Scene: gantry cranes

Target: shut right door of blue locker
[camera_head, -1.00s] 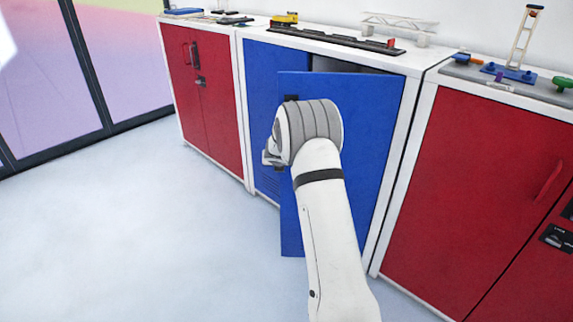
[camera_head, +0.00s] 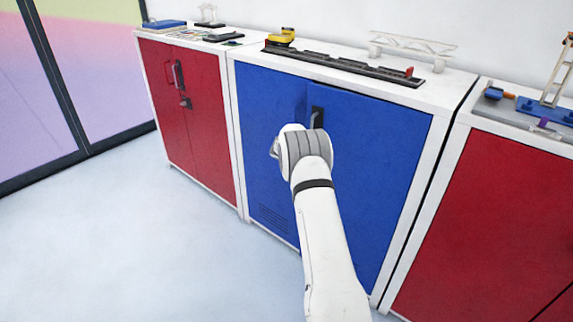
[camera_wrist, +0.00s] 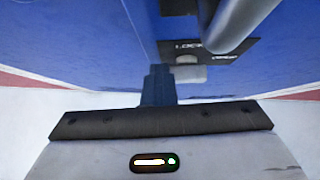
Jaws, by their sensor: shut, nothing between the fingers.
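The blue locker (camera_head: 445,118) stands mid-picture in the head view. A dark handle (camera_head: 316,117) shows at the right door's inner edge. My gripper (camera_wrist: 158,85) is shut and empty, its tips close to the blue door front, below a lock plate (camera_wrist: 215,50) and a grey handle bar (camera_wrist: 245,20) in the wrist view. I cannot tell whether the tips touch. In the head view my wrist mostly hides the gripper.
Red lockers stand left (camera_head: 185,110) and right (camera_head: 490,210) of the blue one. A model track (camera_head: 345,66), a yellow model (camera_head: 281,38) and a white truss (camera_head: 412,45) sit on the blue locker's top. The floor (camera_head: 130,240) at the left is clear.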

